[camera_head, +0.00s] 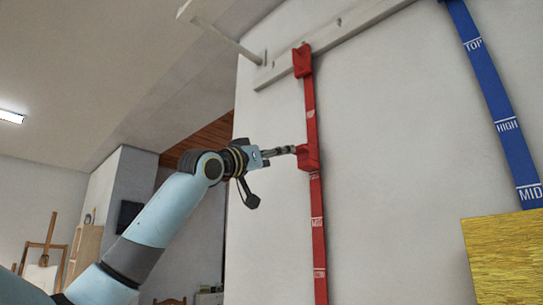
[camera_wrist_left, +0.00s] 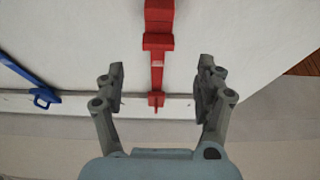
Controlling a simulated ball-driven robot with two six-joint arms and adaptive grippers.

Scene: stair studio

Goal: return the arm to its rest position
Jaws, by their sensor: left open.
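My left arm reaches up from the lower left in the head view. Its gripper (camera_head: 290,150) is beside a red block (camera_head: 308,157) on a red vertical strip (camera_head: 318,240) fixed to the wall. From this view I cannot tell whether the fingers touch the block. In the left wrist view the gripper (camera_wrist_left: 161,68) is open, its fingers spread on either side of the red strip (camera_wrist_left: 157,72), with nothing gripped. My right gripper is not in view.
A pale rail (camera_head: 340,40) runs along the upper wall, with a red bracket (camera_head: 302,60) at the strip's top. A blue strip (camera_head: 495,95) marked TOP, HIGH and MID hangs at right, above a yellow panel (camera_head: 503,258). An easel (camera_head: 45,255) stands far left.

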